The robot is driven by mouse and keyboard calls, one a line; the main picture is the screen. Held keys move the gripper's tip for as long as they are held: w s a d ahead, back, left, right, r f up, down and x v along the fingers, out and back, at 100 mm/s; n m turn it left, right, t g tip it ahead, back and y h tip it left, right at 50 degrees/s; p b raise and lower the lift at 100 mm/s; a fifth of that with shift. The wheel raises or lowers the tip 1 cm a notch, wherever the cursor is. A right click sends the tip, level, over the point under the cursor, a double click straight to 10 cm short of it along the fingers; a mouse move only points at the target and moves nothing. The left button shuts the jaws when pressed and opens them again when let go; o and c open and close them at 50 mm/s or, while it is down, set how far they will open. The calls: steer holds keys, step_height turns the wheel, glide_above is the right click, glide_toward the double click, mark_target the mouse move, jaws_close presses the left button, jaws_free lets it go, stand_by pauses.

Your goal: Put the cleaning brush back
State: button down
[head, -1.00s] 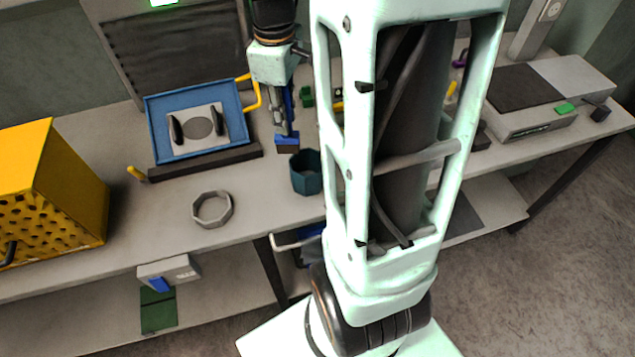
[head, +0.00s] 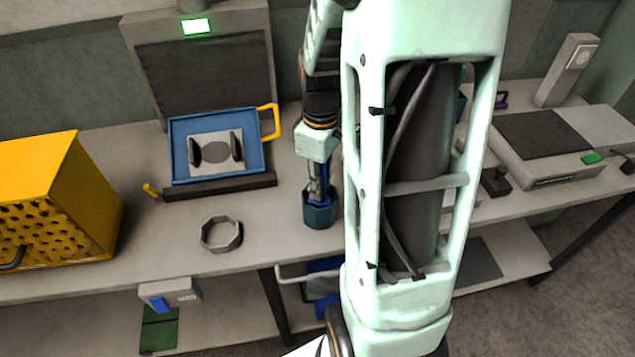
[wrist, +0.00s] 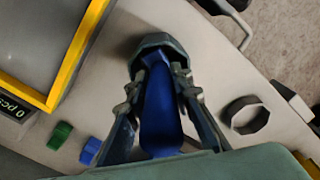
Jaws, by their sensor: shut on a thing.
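The cleaning brush (head: 324,191) has a blue handle and is upright in my gripper (head: 317,186), over the dark teal octagonal cup (head: 319,214). In the wrist view, the blue handle (wrist: 160,108) lies between the two fingers of my gripper (wrist: 160,72), which are shut on it. The cup's rim (wrist: 162,40) shows just beyond the fingertips. The brush's dark lower end is hidden at the cup's mouth. I cannot tell whether it touches the cup's bottom.
A grey octagonal ring (head: 221,235) lies left of the cup. A blue tray (head: 180,160) on a dark base stands behind it, and a yellow perforated box (head: 98,190) is at far left. A grey device (head: 520,165) is at right. The bench's front edge is close to the cup.

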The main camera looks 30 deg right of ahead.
steer(key=shift+f, duration=0.65)
steer(key=shift+f, duration=0.25)
steer(key=c, duration=2)
jaws_free()
steer(key=shift+r, duration=0.1)
step_height(320, 180, up, 12)
steer(key=shift+r, duration=0.2)
steer(key=shift+w, duration=0.1)
